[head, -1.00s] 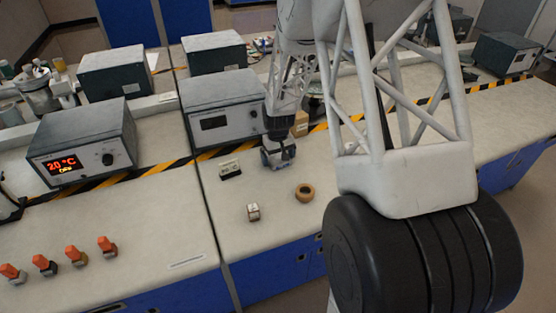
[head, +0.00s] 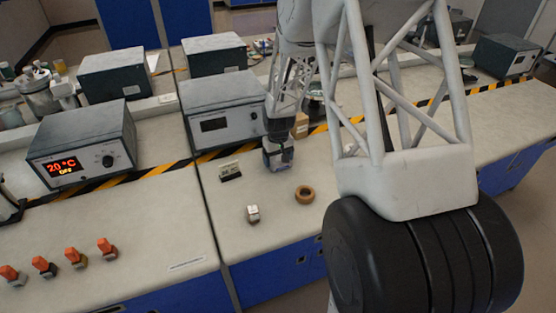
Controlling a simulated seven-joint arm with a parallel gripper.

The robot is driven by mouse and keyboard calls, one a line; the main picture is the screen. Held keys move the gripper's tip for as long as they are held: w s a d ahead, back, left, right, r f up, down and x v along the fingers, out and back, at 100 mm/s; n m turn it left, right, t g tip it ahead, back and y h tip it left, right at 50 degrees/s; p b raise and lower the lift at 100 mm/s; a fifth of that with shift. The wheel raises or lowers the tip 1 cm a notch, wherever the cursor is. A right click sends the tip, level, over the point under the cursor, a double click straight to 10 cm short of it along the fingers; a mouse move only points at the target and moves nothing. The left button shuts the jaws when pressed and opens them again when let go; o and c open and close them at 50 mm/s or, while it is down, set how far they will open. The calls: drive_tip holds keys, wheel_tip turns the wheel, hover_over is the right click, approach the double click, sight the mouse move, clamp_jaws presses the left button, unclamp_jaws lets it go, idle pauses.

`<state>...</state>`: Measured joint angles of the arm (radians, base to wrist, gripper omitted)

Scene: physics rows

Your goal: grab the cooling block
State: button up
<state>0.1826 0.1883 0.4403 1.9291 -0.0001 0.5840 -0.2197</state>
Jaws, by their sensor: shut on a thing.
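My gripper (head: 277,160) points down low over the middle of the near bench, in front of the grey instrument box. It is shut on a small blue-grey block (head: 271,158), mostly hidden by the fingers. I cannot tell for sure that this is the cooling block, or whether it touches the bench top. A small black-and-white item (head: 230,171) stands apart on the bench to the gripper's left. A small white-and-metal cube (head: 252,213) lies nearer the front edge.
A brown ring (head: 304,194) lies close to the right of my gripper. The grey instrument box (head: 222,110) stands close behind. A box with a red 20 °C display (head: 82,148) and several orange-topped items (head: 75,255) are at left. The front middle bench is mostly clear.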

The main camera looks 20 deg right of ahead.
sight(278, 159)
drive_tip(key=shift+r, duration=0.15)
drive_tip(key=shift+r, duration=0.75)
wheel_tip(278, 159, up, 2)
drive_tip(key=shift+r, duration=0.1)
drive_tip(key=s+a, duration=0.1)
drive_tip(key=s, duration=0.4)
drive_tip(key=s+a, duration=0.1)
drive_tip(key=s, duration=0.4)
drive_tip(key=s+a+r, duration=0.1)
drive_tip(key=s, duration=0.4)
drive_tip(key=shift+s, duration=0.35)
